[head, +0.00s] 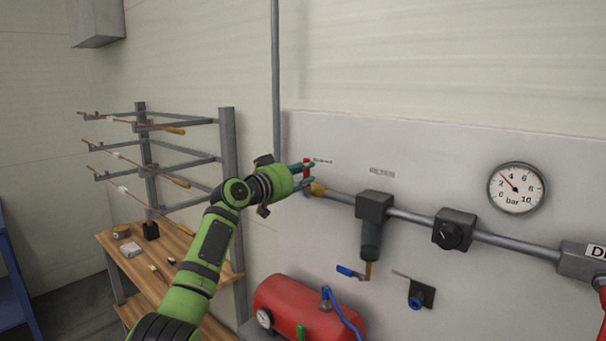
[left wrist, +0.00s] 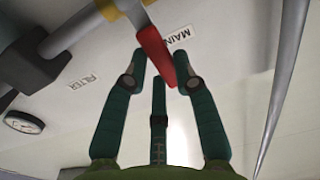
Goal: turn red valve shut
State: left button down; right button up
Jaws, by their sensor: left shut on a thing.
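The red valve handle (head: 307,165) sits at the left end of the grey pipe on the wall panel, by a brass valve body (head: 318,189). In the left wrist view the red handle (left wrist: 155,55) reaches in between my fingertips, beside the MAIN label (left wrist: 179,38). My left gripper (head: 304,175) is shut on this handle; in the left wrist view its green fingers (left wrist: 160,72) close around the handle's end. Part of the handle is hidden by the fingers in the head view. My right gripper is not in view.
A pressure gauge (head: 516,188), a filter unit (head: 372,235) and a black knob unit (head: 453,230) line the pipe to the right. A red tank (head: 296,310) stands below. A wooden bench (head: 128,268) and a rack with rods (head: 228,150) stand left, near my arm.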

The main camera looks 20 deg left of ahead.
pick_arm(q)
jog(key=c, duration=1)
grip_release()
jog(key=shift+o, duration=0.2)
jog(key=shift+s, duration=0.1)
jog(key=v, duration=1.2)
